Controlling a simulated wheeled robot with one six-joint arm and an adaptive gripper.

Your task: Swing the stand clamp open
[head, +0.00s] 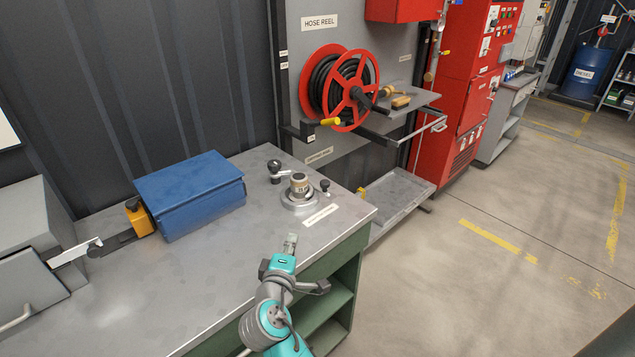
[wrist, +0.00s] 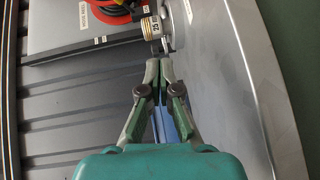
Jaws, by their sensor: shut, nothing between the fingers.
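The stand (head: 299,201) is a grey round base on the bench top, near its right end. A brass and grey coupling (head: 299,184) sits upright in it. A black-knobbed lever (head: 275,168) stands at its back left and a small dark knob (head: 325,186) at its right; which one belongs to the clamp I cannot tell. In the wrist view the stand (wrist: 177,22) and the coupling (wrist: 150,27) show just beyond my fingertips. My gripper (head: 290,240) is shut and empty, in front of the stand and apart from it; it also fills the wrist view's middle (wrist: 159,64).
The grey bench (head: 190,270) bears a blue box (head: 195,195) and a yellow-and-black tool (head: 138,218) left of the stand. A red hose reel (head: 345,90) and its shelf stand behind. Open floor (head: 480,270) lies to the right.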

